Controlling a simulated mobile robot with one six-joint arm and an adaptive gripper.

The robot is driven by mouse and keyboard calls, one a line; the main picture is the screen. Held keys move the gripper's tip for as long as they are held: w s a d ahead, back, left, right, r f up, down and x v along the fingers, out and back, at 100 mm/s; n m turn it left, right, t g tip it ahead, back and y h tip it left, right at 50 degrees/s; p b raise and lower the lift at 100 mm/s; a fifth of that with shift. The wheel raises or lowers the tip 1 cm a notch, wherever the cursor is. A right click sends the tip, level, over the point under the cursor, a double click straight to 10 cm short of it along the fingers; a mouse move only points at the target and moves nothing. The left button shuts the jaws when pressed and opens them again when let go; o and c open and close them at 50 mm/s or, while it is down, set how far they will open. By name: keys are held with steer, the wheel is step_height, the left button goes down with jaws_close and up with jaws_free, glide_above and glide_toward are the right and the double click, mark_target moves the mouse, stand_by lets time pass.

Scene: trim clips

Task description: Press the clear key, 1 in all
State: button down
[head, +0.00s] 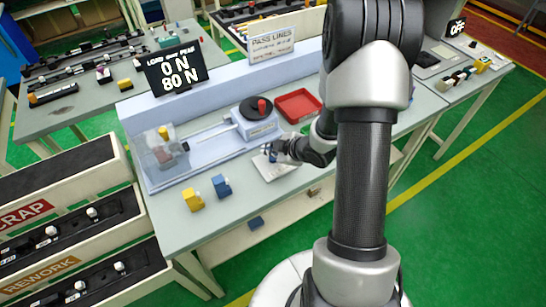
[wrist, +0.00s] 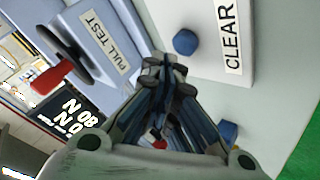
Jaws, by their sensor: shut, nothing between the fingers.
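The clear key is a round blue button (wrist: 185,41) on a white plate, beside a black-on-white CLEAR label (wrist: 231,35) in the wrist view. My gripper (wrist: 169,74) is shut and empty; its fingertips show just below and left of the key in that view, and I cannot tell their height above the plate. In the head view my gripper (head: 272,152) is over the white plate (head: 277,170) at the bench's front; the key is not clearly seen there. The display (head: 176,68) reads 0 N load and 80 N peak.
The pull test unit with a red-knobbed wheel (head: 258,107) stands behind the plate, with a red tray (head: 298,105) to its right. A yellow clip (head: 193,199) and a blue clip (head: 221,186) sit on the bench to the left. SCRAP and REWORK bins (head: 62,255) stand at far left.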

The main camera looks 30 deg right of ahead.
mark_target(271, 159)
steer(key=shift+f, duration=0.1)
steer(key=shift+f+b, duration=0.35)
steer(key=shift+b, duration=0.1)
steer(key=shift+f+b, duration=0.45)
stand_by(0.5)
steer(key=shift+r, duration=0.1)
steer(key=shift+r+p, duration=0.75)
steer(key=shift+r, duration=0.05)
steer(key=shift+r+p, duration=2.05)
steer(key=shift+r, duration=0.5)
